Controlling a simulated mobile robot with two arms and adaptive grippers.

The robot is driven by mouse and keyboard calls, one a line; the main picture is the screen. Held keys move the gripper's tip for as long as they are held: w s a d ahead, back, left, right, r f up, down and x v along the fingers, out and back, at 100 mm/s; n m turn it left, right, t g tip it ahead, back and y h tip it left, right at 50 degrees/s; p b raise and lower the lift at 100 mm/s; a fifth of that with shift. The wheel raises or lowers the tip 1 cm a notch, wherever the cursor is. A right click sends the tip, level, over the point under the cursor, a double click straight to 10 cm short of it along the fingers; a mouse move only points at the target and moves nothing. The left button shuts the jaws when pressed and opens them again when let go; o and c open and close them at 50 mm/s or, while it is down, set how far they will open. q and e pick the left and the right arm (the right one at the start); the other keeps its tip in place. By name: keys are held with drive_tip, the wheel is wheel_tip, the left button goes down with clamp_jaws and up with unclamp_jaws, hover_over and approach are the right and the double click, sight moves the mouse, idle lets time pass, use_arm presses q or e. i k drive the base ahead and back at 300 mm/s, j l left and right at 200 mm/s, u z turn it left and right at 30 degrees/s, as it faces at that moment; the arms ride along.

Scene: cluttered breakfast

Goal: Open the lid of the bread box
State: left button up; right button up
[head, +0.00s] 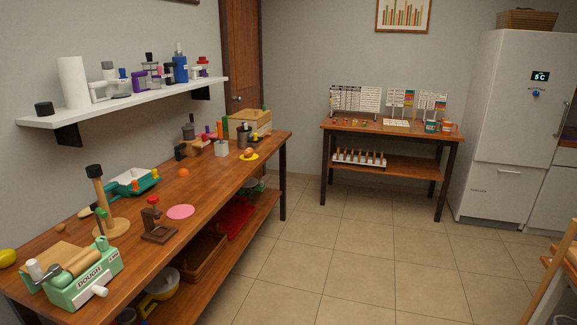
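A light wooden box (256,123) stands at the far end of the long wooden table, near the back wall; it looks like the bread box. Its top looks closed, and small items seem to stand on or behind it. It is small in the picture, so its lid and handle are not clear. A dark grey canister (243,136) stands in front of it and hides part of its front. Neither of my grippers is in view.
A shelf (130,101) hangs above. Tiled floor (330,255) to the right is open.

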sight(261, 117)
drive_tip(key=i, duration=2.15)
